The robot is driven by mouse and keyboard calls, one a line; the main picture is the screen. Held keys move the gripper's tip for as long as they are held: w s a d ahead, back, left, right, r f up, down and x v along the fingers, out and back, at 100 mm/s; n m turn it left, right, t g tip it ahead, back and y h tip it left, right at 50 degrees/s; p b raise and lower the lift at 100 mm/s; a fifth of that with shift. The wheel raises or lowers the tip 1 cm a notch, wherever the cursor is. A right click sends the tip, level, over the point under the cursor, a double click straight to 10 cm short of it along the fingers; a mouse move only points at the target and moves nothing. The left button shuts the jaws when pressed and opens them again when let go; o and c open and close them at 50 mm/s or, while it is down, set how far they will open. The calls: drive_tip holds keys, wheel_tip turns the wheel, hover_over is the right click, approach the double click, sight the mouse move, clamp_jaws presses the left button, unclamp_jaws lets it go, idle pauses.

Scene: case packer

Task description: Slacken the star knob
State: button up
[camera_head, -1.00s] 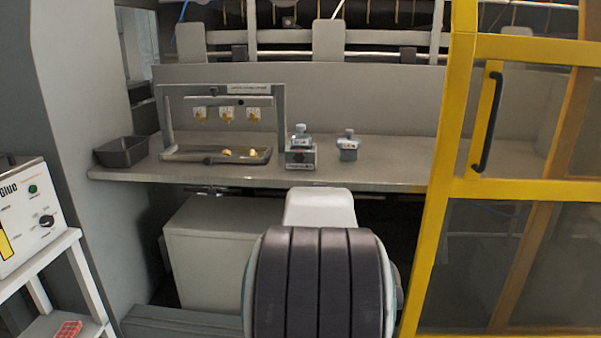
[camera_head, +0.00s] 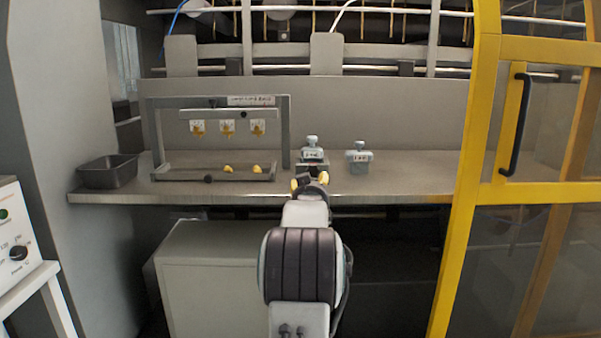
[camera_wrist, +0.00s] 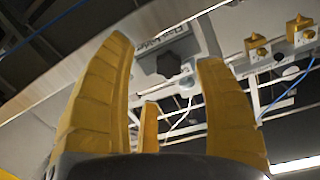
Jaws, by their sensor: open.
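The star knob (camera_wrist: 175,65) is dark, many-lobed, and sits on the face of a small grey block (camera_head: 312,156) on the bench. In the head view my gripper (camera_head: 308,182) stands in front of the block and hides the knob. In the wrist view my gripper (camera_wrist: 166,54) has its yellow fingers spread wide with nothing between them. The knob shows beyond the fingertips, between the two long fingers, and looks apart from them. The block's upper part carries a pale grey cap and a small label.
A second grey capped fixture (camera_head: 359,157) stands right of the block. Left are a frame with hanging yellow nozzles (camera_head: 228,128), a tray with yellow bits (camera_head: 190,174) and a dark bin (camera_head: 108,172). A yellow-framed guard door (camera_head: 458,200) bounds the right side.

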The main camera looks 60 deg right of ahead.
sight(312, 171)
drive_tip(key=shift+w+d+r+n+t+h+b, duration=0.2)
drive_tip(key=shift+d+r+n+h+b, duration=0.1)
drive_tip(key=shift+d+r+n, duration=0.2)
drive_tip(key=shift+w+d+r+n+t+h+b, duration=0.1)
drive_tip(key=shift+w+d+r+n+h+b, duration=0.1)
drive_tip(key=shift+d+r+n+h, duration=0.3)
drive_tip(key=shift+b+x, duration=0.55)
drive_tip(key=shift+x, duration=0.8)
drive_tip(key=shift+p+x, duration=0.3)
drive_tip(key=shift+x, duration=1)
drive_tip(key=shift+w+r, duration=0.1)
